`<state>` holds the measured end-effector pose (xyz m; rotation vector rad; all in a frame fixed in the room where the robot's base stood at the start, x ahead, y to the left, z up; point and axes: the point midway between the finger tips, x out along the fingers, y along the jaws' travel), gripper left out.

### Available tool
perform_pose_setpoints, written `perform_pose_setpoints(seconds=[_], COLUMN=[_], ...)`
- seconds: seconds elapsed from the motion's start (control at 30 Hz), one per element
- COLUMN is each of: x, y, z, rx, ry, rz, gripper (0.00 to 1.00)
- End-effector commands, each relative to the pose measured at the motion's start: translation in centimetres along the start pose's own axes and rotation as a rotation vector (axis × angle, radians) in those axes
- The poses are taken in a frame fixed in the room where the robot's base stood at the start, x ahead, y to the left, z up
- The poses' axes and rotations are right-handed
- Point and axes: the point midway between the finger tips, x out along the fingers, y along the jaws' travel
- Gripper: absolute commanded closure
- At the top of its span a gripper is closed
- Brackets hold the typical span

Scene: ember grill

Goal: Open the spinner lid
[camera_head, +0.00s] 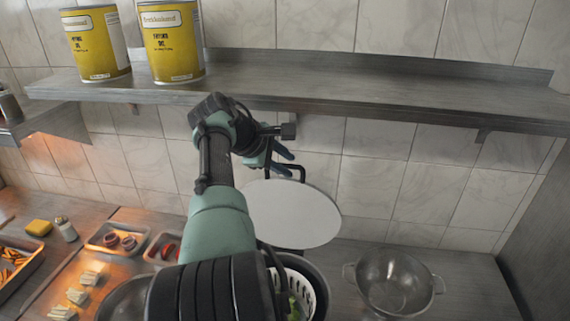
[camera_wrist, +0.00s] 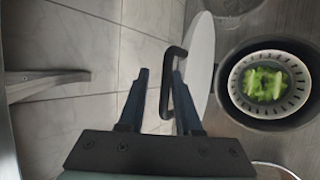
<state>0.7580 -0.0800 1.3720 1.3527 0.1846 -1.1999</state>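The spinner lid (camera_head: 292,214) is a white disc, raised off the spinner and tipped up steeply. In the wrist view the lid (camera_wrist: 201,55) shows nearly edge-on, with its dark handle (camera_wrist: 165,85) on the side facing my fingers. My gripper (camera_wrist: 161,73) is open. The handle lies between the two fingers, with a visible gap at the left finger. In the head view my gripper (camera_head: 282,160) is behind the upper edge of the lid. The spinner's white basket (camera_wrist: 236,85) sits uncovered in a dark bowl (camera_wrist: 226,58), with green leaves (camera_wrist: 264,85) inside.
A metal shelf (camera_head: 400,98) runs along the tiled wall just above my gripper, carrying two yellow tins (camera_head: 171,42). A metal colander (camera_head: 394,283) stands right of the spinner. Small food trays (camera_head: 117,238) and a yellow block (camera_head: 39,228) lie at left.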

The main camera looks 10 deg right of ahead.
Motion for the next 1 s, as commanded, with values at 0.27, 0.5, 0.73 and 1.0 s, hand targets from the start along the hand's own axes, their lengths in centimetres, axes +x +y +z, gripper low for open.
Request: perform_pose_setpoints(seconds=[0.27, 0.5, 0.73, 1.0], x=[0.6, -0.3, -2.5, -8.0], y=[-1.1, -0.9, -0.8, -0.6], z=[-0.2, -0.3, -0.4, -0.3], rx=[-0.006, -0.005, -0.004, 0.000], ry=[-0.001, -0.001, 0.005, 0.005], rz=[-0.023, -0.019, -0.011, 0.001], gripper=[0.55, 0.55, 0.55, 0.55])
